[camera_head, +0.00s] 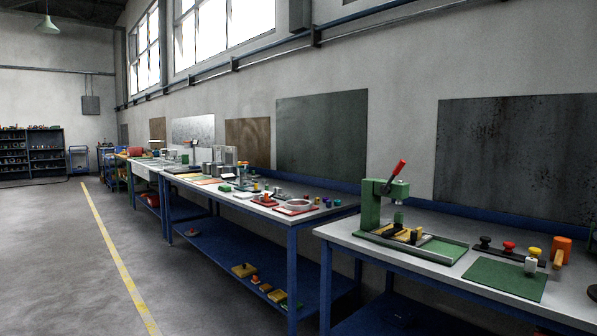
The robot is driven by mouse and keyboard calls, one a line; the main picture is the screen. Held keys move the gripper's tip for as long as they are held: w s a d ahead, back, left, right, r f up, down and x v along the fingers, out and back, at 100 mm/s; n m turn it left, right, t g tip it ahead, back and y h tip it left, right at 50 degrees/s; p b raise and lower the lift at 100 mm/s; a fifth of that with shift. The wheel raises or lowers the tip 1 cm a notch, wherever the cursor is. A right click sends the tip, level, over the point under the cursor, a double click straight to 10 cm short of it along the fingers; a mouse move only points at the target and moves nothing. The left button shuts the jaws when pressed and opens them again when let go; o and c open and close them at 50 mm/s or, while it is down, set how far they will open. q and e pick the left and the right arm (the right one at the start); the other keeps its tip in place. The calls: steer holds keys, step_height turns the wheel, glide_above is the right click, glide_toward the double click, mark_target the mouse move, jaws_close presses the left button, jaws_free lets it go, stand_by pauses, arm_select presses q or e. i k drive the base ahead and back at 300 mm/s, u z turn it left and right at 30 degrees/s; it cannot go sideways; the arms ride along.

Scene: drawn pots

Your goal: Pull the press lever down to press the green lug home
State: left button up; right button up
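A green press (371,205) stands on the near bench at the right of the view. Its lever has a red grip (399,168) and points up and slightly to the right. A small dark green piece (398,216) shows under the press head; it is too small to tell whether it is the green lug or how far it is seated. Black and yellow pieces (403,234) lie at the foot of the press. Neither of my grippers is in view.
Another cluttered bench (300,190) runs leftward. The floor at left (60,250) is clear.

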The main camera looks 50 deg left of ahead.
mark_target(384, 189)
steer(key=u, duration=1.2)
steer(key=k, duration=0.25)
steer(key=z, duration=1.05)
steer(key=i, duration=1.4)
steer(key=u, duration=0.55)
